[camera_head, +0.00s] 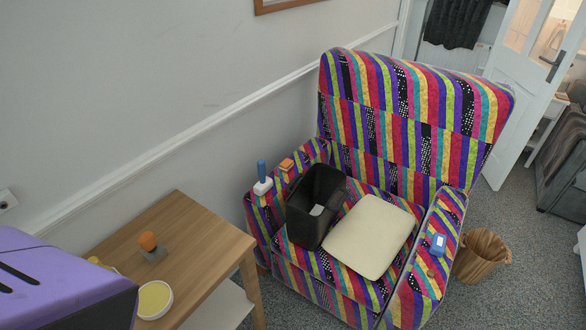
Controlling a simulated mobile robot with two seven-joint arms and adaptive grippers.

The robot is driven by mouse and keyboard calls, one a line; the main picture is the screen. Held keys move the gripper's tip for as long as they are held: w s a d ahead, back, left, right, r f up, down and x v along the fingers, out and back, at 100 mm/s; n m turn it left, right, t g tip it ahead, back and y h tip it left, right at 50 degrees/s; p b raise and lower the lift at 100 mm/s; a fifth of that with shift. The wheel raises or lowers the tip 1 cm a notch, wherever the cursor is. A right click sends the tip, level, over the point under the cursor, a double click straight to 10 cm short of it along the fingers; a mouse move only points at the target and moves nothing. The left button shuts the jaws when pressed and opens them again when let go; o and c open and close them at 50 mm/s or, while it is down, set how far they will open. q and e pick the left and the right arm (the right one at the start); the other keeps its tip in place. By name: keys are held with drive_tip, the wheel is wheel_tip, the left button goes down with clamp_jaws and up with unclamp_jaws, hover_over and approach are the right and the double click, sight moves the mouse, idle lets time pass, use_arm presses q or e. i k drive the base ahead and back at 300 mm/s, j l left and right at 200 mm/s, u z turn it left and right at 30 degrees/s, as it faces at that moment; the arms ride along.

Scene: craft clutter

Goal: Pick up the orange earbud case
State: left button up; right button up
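A small orange, box-like object (287,164), which looks like the orange earbud case, lies on top of the left armrest of the striped armchair (420,95). It is too small to make out its details. A white and blue upright object (262,180) stands near it, further forward on the same armrest. Another orange, rounded object (148,241) rests on a grey block on the wooden side table (200,225). Neither of my grippers is in view.
A black open bin (302,215) and a cream cushion (370,235) are on the seat. A blue object (438,243) and a small orange-brown item (431,273) lie on the right armrest. A pale yellow-filled bowl (155,299) is on the table. A basket (482,255) stands at right.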

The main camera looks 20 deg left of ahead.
sight(287, 164)
drive_tip(key=i+l+u, duration=0.15)
drive_tip(key=i+l, duration=0.4)
drive_tip(key=i+l+u, duration=0.15)
drive_tip(key=i+l, duration=0.4)
drive_tip(key=l, duration=0.1)
